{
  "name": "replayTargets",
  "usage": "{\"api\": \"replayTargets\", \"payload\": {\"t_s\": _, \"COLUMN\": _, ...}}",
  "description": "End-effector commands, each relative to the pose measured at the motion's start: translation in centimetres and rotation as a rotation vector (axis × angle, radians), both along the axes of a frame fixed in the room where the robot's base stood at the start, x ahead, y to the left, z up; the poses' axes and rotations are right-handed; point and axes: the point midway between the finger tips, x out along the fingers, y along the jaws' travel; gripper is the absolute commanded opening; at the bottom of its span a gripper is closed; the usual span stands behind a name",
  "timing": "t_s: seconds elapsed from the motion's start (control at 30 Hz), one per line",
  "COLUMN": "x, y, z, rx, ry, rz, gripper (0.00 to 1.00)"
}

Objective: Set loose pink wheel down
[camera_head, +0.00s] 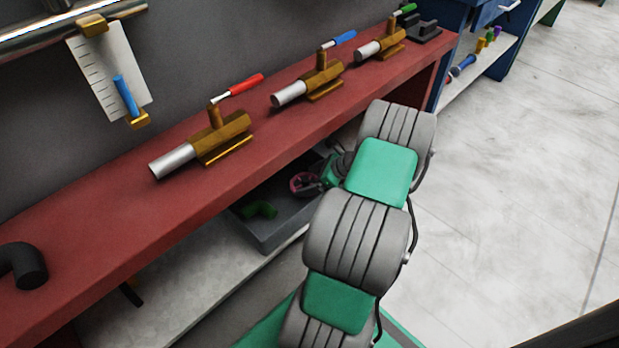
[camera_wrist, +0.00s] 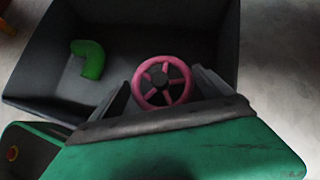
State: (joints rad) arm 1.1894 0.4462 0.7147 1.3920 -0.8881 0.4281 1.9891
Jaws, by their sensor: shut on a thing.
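The pink wheel (camera_wrist: 147,96) is a small spoked handwheel with a dark hub. My gripper (camera_wrist: 161,88) is shut on it, one finger on each side of the rim. In the wrist view the wheel shows over the dark grey bin (camera_wrist: 20,98); I cannot tell its height above the bin floor. In the head view the wheel (camera_head: 300,183) shows at the end of my arm, partly hidden by my gripper (camera_head: 312,181), over the bin (camera_head: 270,240) below the red bench top.
A green bent pipe (camera_wrist: 90,60) lies in the bin, left of the wheel. The red bench (camera_head: 120,238) overhangs the shelf (camera_head: 160,300) that holds the bin. Several brass valves (camera_head: 225,138) with coloured handles stand on the bench. A black elbow (camera_head: 22,265) lies at its left end.

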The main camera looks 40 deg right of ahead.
Motion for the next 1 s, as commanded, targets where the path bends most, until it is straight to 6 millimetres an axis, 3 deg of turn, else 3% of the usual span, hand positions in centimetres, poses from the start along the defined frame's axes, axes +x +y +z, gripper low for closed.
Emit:
{"api": "replayTargets", "payload": {"t_s": 0.07, "x": 0.0, "y": 0.0, "z": 0.0, "rx": -0.001, "ry": -0.001, "rz": 0.000, "gripper": 0.40}}
{"api": "replayTargets", "payload": {"t_s": 0.1, "x": 0.0, "y": 0.0, "z": 0.0, "rx": -0.001, "ry": 0.000, "rz": 0.001, "gripper": 0.91}}
{"api": "replayTargets", "payload": {"t_s": 0.2, "x": 0.0, "y": 0.0, "z": -0.1, "rx": -0.001, "ry": 0.000, "rz": 0.001, "gripper": 0.99}}
{"api": "replayTargets", "payload": {"t_s": 0.57, "x": 0.0, "y": -0.1, "z": 0.6, "rx": -0.003, "ry": -0.001, "rz": -0.001, "gripper": 1.00}}
{"api": "replayTargets", "payload": {"t_s": 0.67, "x": -0.8, "y": -0.5, "z": 2.5, "rx": -0.002, "ry": 0.000, "rz": -0.004, "gripper": 1.00}}
{"api": "replayTargets", "payload": {"t_s": 1.0, "x": -6.4, "y": -3.0, "z": 8.7, "rx": -0.001, "ry": 0.000, "rz": -0.004, "gripper": 1.00}}
